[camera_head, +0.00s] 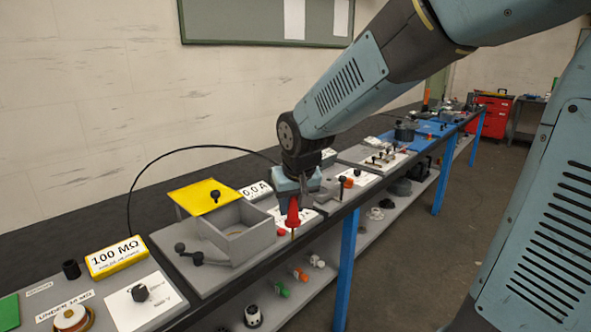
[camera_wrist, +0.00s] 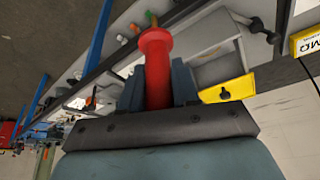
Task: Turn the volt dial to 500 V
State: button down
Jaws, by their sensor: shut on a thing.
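The volt dial (camera_head: 140,292) is a small black knob on a white plate with printed labels, at the lower left of the head view. Its exact setting is too small to read. My gripper (camera_head: 293,197) is well to the right of the dial, beyond the grey box. It is shut on a red probe (camera_head: 293,214) that points down over the bench. In the wrist view the probe (camera_wrist: 156,60) sits between the two fingers of my gripper (camera_wrist: 158,88). The dial is not clearly seen in the wrist view.
A yellow 100 MΩ display (camera_head: 117,257) stands behind the dial. A grey box (camera_head: 238,240) with a raised yellow lid (camera_head: 205,196) lies between dial and gripper. A black cable (camera_head: 150,166) arches behind it. A shelf below the bench holds loose parts.

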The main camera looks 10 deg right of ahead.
aim_at(139, 293)
jog(key=i, duration=1.5)
jog(key=u, duration=0.05)
